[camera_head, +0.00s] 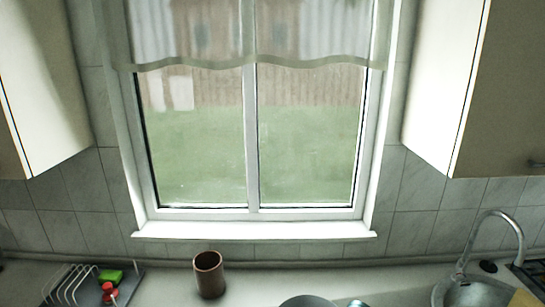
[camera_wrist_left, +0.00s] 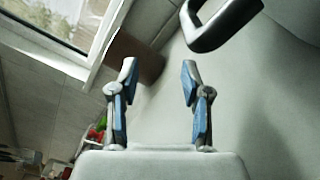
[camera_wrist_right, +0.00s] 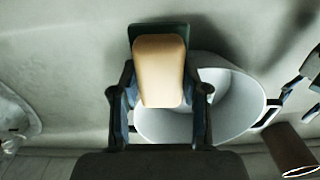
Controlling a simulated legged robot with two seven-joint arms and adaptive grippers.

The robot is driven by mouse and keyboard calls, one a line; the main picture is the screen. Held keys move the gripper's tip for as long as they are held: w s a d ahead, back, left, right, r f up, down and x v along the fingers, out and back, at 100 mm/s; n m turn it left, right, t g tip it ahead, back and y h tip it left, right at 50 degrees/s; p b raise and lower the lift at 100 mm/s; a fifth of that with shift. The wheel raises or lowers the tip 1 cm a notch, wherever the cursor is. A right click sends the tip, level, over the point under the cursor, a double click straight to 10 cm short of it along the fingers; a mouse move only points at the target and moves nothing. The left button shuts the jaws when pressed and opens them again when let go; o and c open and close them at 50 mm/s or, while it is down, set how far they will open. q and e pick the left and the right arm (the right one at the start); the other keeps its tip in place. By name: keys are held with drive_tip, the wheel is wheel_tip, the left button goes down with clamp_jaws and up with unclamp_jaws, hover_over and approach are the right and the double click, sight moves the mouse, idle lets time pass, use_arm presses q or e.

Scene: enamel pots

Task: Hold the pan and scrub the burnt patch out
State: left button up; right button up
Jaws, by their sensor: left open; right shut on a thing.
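The pan (camera_wrist_right: 225,105) is a pale, round, deep vessel below my right gripper in the right wrist view. Only its rim (camera_head: 308,301) shows at the bottom of the head view. No burnt patch is visible. My right gripper (camera_wrist_right: 158,95) is shut on a tan scrubber (camera_wrist_right: 160,70) with a dark green backing, held over the pan's left part. My left gripper (camera_wrist_left: 159,70) is open and empty. A dark-edged loop handle (camera_wrist_left: 222,38) lies beyond its fingertips in the left wrist view. My left gripper also shows beside the pan's handle in the right wrist view (camera_wrist_right: 303,84).
A brown cup (camera_head: 209,276) stands on the counter, left of the pan. A dish rack (camera_head: 68,284) with red and green items is at far left. A sink (camera_head: 470,294) with a curved tap (camera_head: 505,216) is at right. The window sill (camera_head: 253,231) is clear.

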use_arm(q)
drive_tip(key=s, duration=0.7)
drive_tip(key=s+a, duration=0.1)
drive_tip(key=s, duration=0.3)
drive_tip(key=shift+f, duration=0.1)
drive_tip(key=shift+s+d, duration=0.3)
drive_tip(key=shift+d, duration=0.3)
drive_tip(key=m, duration=1.1)
drive_tip(key=w+m, duration=0.1)
drive_tip(key=m, duration=1.1)
drive_tip(key=a+m, duration=0.1)
drive_tip(key=m, duration=1.1)
drive_tip(key=shift+w, duration=0.15)
drive_tip(key=shift+w+m, duration=0.15)
drive_tip(key=shift+m, duration=0.35)
drive_tip(key=w, duration=1.1)
drive_tip(key=shift+w, duration=0.4)
